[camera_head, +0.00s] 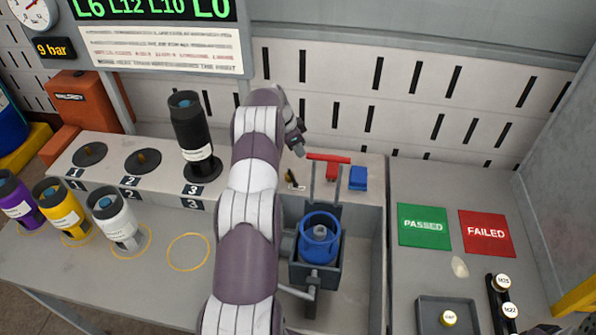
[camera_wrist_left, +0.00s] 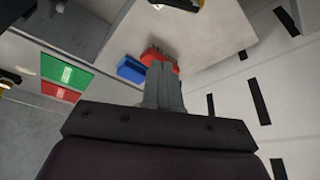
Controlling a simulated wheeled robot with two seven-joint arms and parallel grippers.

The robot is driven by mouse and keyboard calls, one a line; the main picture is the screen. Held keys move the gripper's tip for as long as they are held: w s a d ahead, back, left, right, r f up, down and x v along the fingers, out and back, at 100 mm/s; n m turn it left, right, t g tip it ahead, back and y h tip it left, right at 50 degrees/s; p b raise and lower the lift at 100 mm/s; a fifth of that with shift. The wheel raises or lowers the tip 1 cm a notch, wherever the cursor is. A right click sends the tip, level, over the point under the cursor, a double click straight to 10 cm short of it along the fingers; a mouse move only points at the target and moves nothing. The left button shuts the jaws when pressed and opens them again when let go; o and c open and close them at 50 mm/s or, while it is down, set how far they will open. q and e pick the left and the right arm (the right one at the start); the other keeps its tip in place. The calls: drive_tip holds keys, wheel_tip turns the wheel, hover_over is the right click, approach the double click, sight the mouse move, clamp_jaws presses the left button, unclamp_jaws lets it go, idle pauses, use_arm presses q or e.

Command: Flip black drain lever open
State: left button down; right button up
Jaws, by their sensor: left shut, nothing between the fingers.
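A small black lever (camera_head: 291,178) with a bit of yellow sits on the grey bench top, left of the blue block. My left gripper (camera_head: 297,150) is just above and behind it in the head view, tilted down, with a visible gap between them. In the left wrist view the fingers (camera_wrist_left: 166,88) of my left gripper are together and empty, pointing toward the red and blue blocks. A partly cut-off black and yellow piece shows at the top edge there; I cannot tell if it is the lever. My right gripper does not show.
A red bar handle (camera_head: 328,158) stands beside the lever, near a red block and a blue block (camera_head: 357,180). A blue cylindrical holder (camera_head: 320,238) sits in the bay below. A black cylinder (camera_head: 190,130) stands left of my arm. The slotted wall is close behind.

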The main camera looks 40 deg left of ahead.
sight(292, 178)
use_arm(q)
drive_tip(key=b+x, duration=0.2)
drive_tip(key=x, duration=0.7)
drive_tip(key=shift+f, duration=0.25)
drive_tip(key=shift+a+f+b, duration=0.1)
drive_tip(key=shift+f+b, duration=0.7)
drive_tip(key=shift+b, duration=0.2)
drive_tip(key=s+b, duration=0.1)
drive_tip(key=b, duration=0.2)
drive_tip(key=shift+a+f, duration=0.15)
drive_tip(key=shift+a, duration=0.25)
drive_tip(key=shift+s+a+r+p, duration=0.25)
drive_tip(key=shift+s+r+p, duration=0.3)
drive_tip(key=shift+s+p, duration=0.1)
drive_tip(key=shift+s+a+f, duration=0.25)
drive_tip(key=shift+s, duration=0.15)
